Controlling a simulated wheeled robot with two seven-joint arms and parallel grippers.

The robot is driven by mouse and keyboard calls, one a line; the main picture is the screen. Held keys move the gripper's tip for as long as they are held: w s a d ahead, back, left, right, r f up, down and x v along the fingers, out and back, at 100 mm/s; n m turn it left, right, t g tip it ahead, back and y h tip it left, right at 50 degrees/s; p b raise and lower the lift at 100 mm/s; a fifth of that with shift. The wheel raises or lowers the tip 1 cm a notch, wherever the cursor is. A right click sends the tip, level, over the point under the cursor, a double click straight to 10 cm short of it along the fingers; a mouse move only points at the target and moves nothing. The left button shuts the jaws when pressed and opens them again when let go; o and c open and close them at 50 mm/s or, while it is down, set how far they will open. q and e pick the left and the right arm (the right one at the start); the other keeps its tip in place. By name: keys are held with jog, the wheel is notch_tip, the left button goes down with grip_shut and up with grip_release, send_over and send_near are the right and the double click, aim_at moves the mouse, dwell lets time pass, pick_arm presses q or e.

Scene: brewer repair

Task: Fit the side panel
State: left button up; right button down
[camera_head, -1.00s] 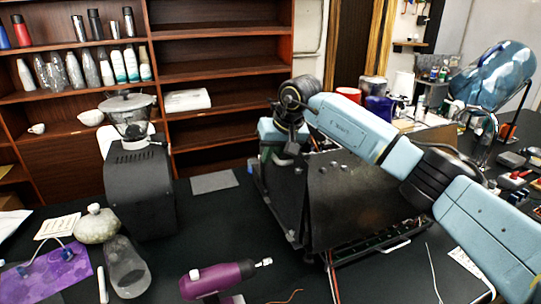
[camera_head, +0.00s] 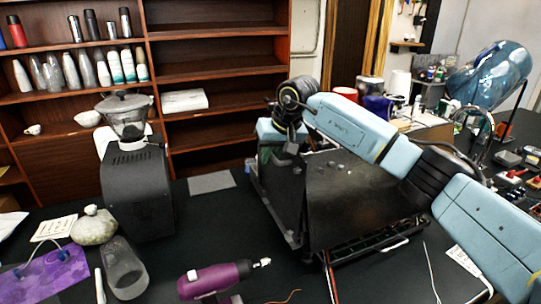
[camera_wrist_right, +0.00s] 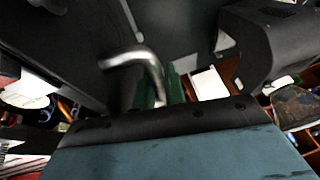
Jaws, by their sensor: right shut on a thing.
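The side panel (camera_head: 360,195) is a dark, speckled plate. It stands nearly upright along the near face of the open brewer housing (camera_head: 272,205). My right arm reaches in from the right, over the panel's top edge. The right wrist view shows a dark plate (camera_wrist_right: 60,45) at left and a bent silver tube (camera_wrist_right: 140,62) in front of the hand. Whether the panel's edges are seated in the housing I cannot tell. My left gripper is not in view.
A purple power driver (camera_head: 215,279) lies at the front. A black grinder (camera_head: 137,185) stands at left, near a glass jar (camera_head: 124,268). Wires lie in front of the housing. The table between grinder and housing is mostly clear.

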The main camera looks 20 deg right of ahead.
jog(key=shift+w+d+r, duration=0.1)
jog(key=shift+d+r, duration=0.05)
jog(key=shift+d, duration=0.45)
dwell(0.3)
dwell(0.3)
jog(key=c, duration=1.4)
grip_release()
jog(key=shift+f, duration=0.2)
jog(key=shift+o, duration=0.2)
jog(key=shift+f, duration=0.1)
jog(key=a+b+v, duration=0.1)
jog(key=b+v, duration=0.1)
jog(key=v, duration=1.1)
jog(key=shift+r, duration=0.3)
